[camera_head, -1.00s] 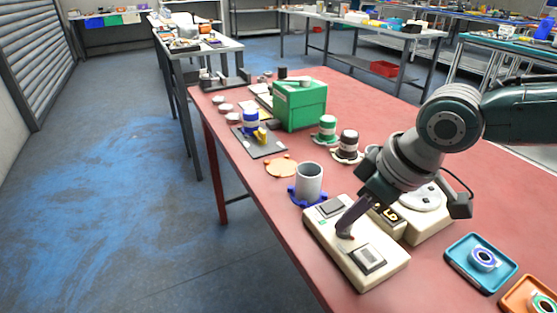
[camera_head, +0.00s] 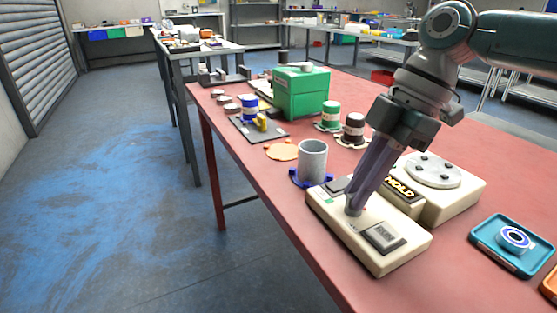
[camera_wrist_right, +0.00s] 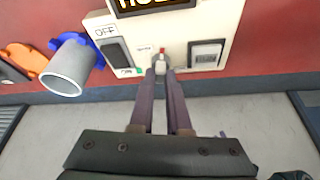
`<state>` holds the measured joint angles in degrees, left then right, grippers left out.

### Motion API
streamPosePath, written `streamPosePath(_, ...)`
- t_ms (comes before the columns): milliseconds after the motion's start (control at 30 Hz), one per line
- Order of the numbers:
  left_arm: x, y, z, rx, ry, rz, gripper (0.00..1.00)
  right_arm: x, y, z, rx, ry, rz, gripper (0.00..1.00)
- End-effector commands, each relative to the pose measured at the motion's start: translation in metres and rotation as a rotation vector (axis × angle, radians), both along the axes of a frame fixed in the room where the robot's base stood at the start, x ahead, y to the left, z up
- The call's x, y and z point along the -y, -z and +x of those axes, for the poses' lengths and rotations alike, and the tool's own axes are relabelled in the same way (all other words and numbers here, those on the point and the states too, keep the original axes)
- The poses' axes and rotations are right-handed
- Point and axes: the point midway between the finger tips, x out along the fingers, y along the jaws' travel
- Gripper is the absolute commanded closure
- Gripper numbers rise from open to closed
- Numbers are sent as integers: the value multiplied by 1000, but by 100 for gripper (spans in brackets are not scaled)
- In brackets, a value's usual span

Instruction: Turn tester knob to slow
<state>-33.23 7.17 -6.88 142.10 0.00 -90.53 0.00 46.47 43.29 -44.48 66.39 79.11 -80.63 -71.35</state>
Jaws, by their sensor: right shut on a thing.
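The tester (camera_head: 335,222) is a cream box on the red table, with a black HOLD sign (camera_head: 401,188) and a round grey plate (camera_head: 433,170) behind its front panel. My right gripper (camera_head: 354,208) comes down on this panel between two grey switches. In the right wrist view its fingertips (camera_wrist_right: 160,72) are closed around a small light knob (camera_wrist_right: 161,61). A red mark (camera_wrist_right: 162,50) shows just beyond the knob. The fingers hide part of the knob, and I cannot read a speed label. My left gripper is not in view.
A grey cup (camera_head: 312,160) in a blue holder stands close to the tester's left. A teal tray (camera_head: 483,241) lies to its right. A green box (camera_head: 301,94) and several small bottles stand farther back. The table's front edge is close to the tester.

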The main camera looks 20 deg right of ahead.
Motion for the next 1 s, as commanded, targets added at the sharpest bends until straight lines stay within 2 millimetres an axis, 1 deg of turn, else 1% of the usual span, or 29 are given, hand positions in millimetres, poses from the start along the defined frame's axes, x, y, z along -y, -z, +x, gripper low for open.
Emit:
streamPosePath(33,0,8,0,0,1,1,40,-1,3,1,1,-34,1,100)
streamPosePath(100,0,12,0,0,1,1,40,-1,3,1,2,-82,2,100)
streamPosePath(400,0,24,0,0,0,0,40,0,1,2,1,-221,-1,100)
streamPosePath(633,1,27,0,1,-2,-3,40,0,0,2,1,-260,-2,100)
streamPosePath(1000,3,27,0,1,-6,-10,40,0,0,1,1,-265,-2,100)
